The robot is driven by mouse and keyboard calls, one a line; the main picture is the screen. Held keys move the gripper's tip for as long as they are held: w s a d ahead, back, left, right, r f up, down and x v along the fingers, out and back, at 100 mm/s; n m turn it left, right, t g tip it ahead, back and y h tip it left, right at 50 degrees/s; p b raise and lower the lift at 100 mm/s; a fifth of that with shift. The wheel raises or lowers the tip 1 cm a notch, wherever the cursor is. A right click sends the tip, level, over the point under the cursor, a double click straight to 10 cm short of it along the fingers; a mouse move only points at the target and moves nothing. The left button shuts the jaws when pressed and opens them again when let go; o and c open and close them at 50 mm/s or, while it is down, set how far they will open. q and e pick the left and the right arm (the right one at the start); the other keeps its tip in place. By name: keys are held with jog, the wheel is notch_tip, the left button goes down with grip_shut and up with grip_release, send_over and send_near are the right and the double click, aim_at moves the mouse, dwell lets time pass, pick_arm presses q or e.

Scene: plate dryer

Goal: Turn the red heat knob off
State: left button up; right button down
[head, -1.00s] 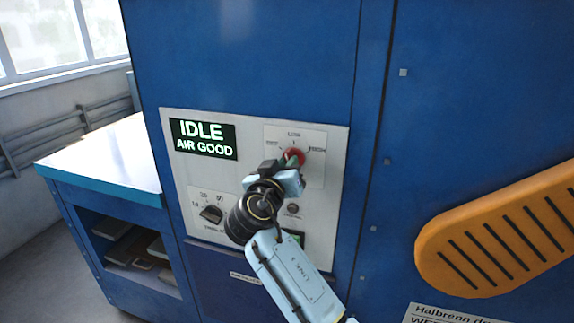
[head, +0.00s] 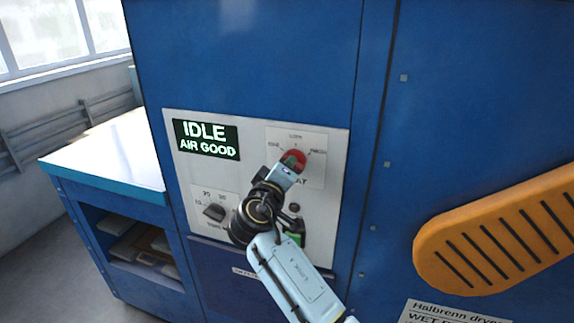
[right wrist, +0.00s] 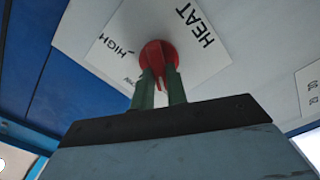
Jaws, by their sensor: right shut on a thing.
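The red heat knob (head: 296,155) sits on the white control panel (head: 255,205) of the blue machine, with small labels around it. In the right wrist view the knob (right wrist: 157,53) shows its red ridge between two green fingers, with HEAT and HIGH printed nearby. My right gripper (head: 291,164) is shut on the knob's ridge, and it shows close up in the wrist view (right wrist: 160,88). The exact setting that the knob points at is too small to tell. My left gripper is not in view.
A display (head: 207,140) reads IDLE, AIR GOOD. A black dial (head: 214,212) is at lower left on the panel. A green button (head: 298,237) is partly behind my right arm. An orange slotted part (head: 500,240) juts out at right. A side bench (head: 110,155) stands at left.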

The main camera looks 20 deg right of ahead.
dwell(0.3)
jog(key=c, duration=1.4)
grip_release()
jog(key=b+v, duration=0.3)
jog(key=v, duration=1)
jog(key=shift+s, duration=0.2)
jog(key=shift+a, duration=0.15)
